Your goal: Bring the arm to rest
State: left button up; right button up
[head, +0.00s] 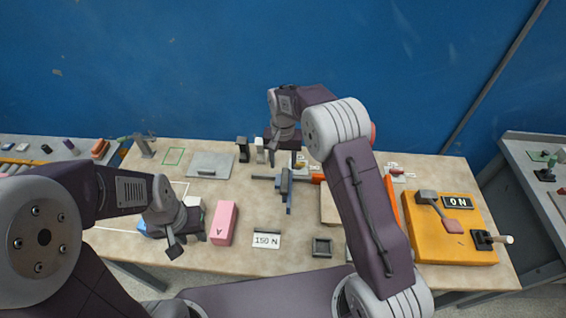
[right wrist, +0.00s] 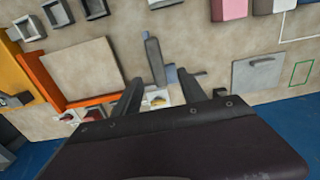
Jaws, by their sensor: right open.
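My right gripper (head: 284,150) is over the back middle of the beige table (head: 265,215), its arm reaching up and over from the front right. In the right wrist view its two dark fingers (right wrist: 158,92) stand apart with nothing held between them. The grey T-shaped tool (right wrist: 153,60) shows beyond the fingertips, on the table. My left gripper (head: 184,243) is over the left front of the table, left of the pink block (head: 224,223). Its fingers look spread, and no object shows between them.
A yellow panel (head: 450,240) with a lever and an ON sign is at right. A 150 N card (head: 266,240) and a square frame (head: 321,247) lie in front. A grey handled plate (head: 210,165) lies at back left. The blue wall (head: 200,70) stands behind.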

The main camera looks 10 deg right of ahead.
dwell(0.3)
jog(key=s+d+r+m+t+b, duration=0.1)
jog(key=s+d+r+b, duration=0.4)
jog(key=s+d, duration=0.2)
jog(key=s+d+f+n, duration=0.1)
jog(key=s+f, duration=0.3)
jog(key=s, duration=0.4)
jog(key=s+d+f+n+b, duration=0.1)
jog(key=s+f, duration=0.3)
jog(key=s, duration=0.4)
jog(key=shift+n, duration=0.7)
